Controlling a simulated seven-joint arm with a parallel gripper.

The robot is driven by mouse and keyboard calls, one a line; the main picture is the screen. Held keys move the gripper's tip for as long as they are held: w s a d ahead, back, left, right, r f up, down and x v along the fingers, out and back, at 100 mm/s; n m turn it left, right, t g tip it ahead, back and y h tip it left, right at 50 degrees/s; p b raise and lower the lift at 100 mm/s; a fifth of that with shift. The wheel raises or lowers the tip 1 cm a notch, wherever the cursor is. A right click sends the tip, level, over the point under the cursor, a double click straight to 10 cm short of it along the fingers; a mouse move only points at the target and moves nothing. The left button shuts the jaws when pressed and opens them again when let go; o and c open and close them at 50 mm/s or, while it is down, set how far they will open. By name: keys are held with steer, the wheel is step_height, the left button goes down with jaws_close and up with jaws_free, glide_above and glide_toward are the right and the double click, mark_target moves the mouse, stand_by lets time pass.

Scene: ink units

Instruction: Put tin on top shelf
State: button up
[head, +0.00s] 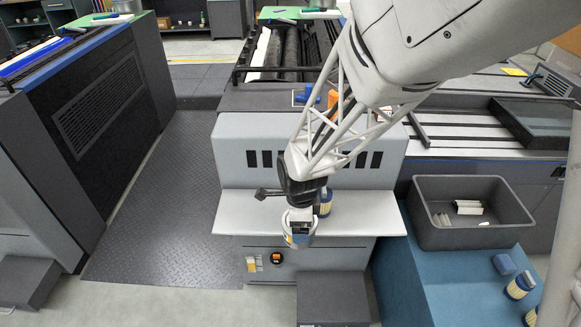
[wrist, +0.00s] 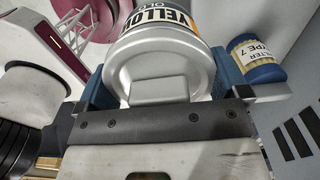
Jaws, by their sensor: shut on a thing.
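The tin (head: 299,238) is silver-grey with a yellow, black and white label, and part of "YELLOW" reads in the wrist view (wrist: 155,62). My gripper (head: 303,222) is shut on it, with blue fingers on both sides of the tin in the wrist view (wrist: 160,88). In the head view the tin overlaps the front edge of a pale shelf (head: 255,217) on the grey ink unit (head: 235,145). I cannot tell whether it touches the shelf. No other shelf is clearly visible as the top one.
A blue and yellow filter canister (head: 326,203) stands on the shelf just behind the tin, also in the wrist view (wrist: 257,60). A dark grey bin (head: 470,238) with small items is at right on a blue surface, near more canisters (head: 520,286). The shelf's left and right parts are clear.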

steer(key=w+a, duration=0.2)
steer(key=w, duration=0.5)
steer(key=w+a+f, duration=0.1)
steer(key=w+a, duration=0.1)
steer(key=w, duration=0.5)
steer(key=shift+a+f, duration=0.15)
steer(key=shift+a, duration=0.15)
steer(key=shift+s, duration=0.1)
steer(key=shift+f, duration=1.8)
steer(key=shift+f, duration=0.1)
steer(key=o, duration=0.8)
steer(key=shift+c, duration=0.2)
steer(key=shift+o, duration=0.5)
